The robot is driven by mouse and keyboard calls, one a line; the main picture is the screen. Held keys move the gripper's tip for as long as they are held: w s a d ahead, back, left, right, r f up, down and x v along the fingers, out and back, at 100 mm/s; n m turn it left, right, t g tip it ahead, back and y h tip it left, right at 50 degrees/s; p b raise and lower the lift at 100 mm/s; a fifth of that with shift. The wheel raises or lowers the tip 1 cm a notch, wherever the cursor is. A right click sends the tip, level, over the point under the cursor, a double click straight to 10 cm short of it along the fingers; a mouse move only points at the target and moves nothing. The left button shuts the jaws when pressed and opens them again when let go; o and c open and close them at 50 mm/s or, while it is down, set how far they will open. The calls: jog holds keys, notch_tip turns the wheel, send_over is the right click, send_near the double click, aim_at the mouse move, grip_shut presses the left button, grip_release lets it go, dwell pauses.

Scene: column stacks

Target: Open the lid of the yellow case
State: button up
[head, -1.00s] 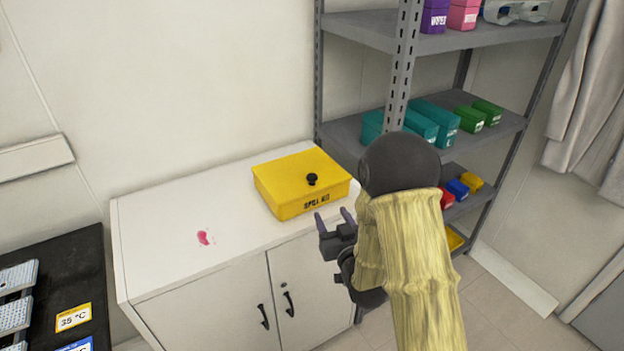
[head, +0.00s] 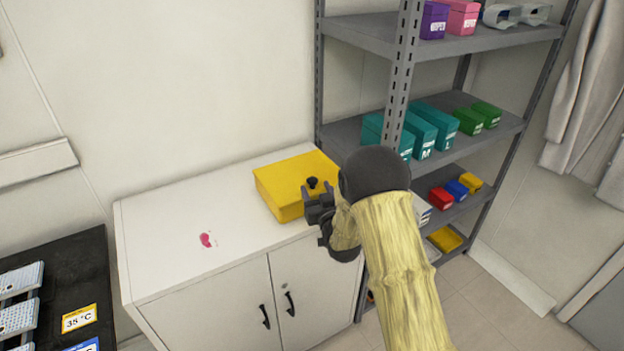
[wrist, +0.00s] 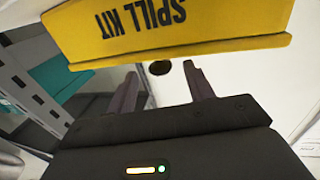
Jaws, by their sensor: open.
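The yellow case (head: 281,184) sits closed on top of the white cabinet, with a black knob (head: 312,183) on its lid near the front right. My gripper (head: 318,204) is at the front right side of the case and hides part of its front face. In the wrist view, the case's front (wrist: 160,35) with the upside-down "SPILL KIT" lettering lies beyond my gripper (wrist: 163,80).
The white cabinet top (head: 160,225) is clear left of the case except for a pink stain (head: 207,240). A grey shelf rack (head: 440,40) with coloured boxes stands close on the right. A black bench (head: 60,270) is at the lower left.

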aim_at(314, 185)
jog(key=shift+p+x, duration=0.35)
jog(key=shift+x, duration=2.05)
grip_shut()
